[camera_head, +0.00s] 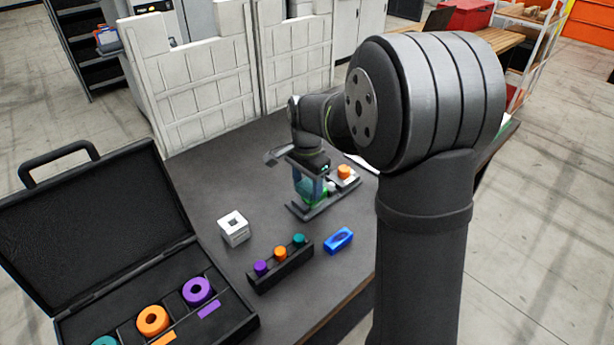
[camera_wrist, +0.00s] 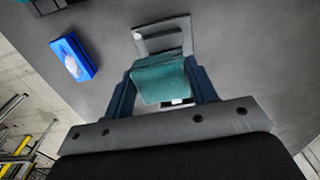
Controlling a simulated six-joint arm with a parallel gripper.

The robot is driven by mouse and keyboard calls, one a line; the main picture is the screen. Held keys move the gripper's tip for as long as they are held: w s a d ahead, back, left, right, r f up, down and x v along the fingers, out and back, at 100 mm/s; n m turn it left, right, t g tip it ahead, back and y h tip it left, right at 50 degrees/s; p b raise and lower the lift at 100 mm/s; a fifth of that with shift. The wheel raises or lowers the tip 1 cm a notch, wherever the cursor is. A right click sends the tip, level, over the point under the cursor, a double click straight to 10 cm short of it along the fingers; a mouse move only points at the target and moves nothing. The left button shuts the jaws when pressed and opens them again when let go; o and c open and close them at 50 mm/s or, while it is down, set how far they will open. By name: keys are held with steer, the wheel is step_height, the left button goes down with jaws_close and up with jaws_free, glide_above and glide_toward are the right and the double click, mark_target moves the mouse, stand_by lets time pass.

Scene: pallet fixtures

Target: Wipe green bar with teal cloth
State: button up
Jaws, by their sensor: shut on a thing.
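My gripper (camera_wrist: 162,92) is shut on the teal cloth (camera_wrist: 160,78), which sits between its two blue fingers in the wrist view. In the head view my gripper (camera_head: 309,187) points down over a dark grey fixture (camera_head: 325,200) on the table. The green bar (camera_head: 319,200) shows in part there, low beside the cloth and fingers. Most of it is hidden by them, and I cannot tell whether the cloth touches it. In the wrist view the grey fixture (camera_wrist: 158,32) shows beyond the cloth.
A blue block (camera_head: 338,240) lies near the fixture. A black rack (camera_head: 281,268) holds purple, orange and teal pegs. A white cube (camera_head: 234,228) stands left of it. An open black case (camera_head: 150,290) with coloured rings is at front left.

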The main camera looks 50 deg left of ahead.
steer(key=shift+f, duration=0.5)
steer(key=shift+w+f, duration=0.75)
steer(key=shift+c, duration=0.3)
steer(key=shift+w, duration=2.65)
steer(key=shift+s, duration=3.5)
steer(key=shift+w+r, duration=0.1)
steer(key=shift+r, duration=4)
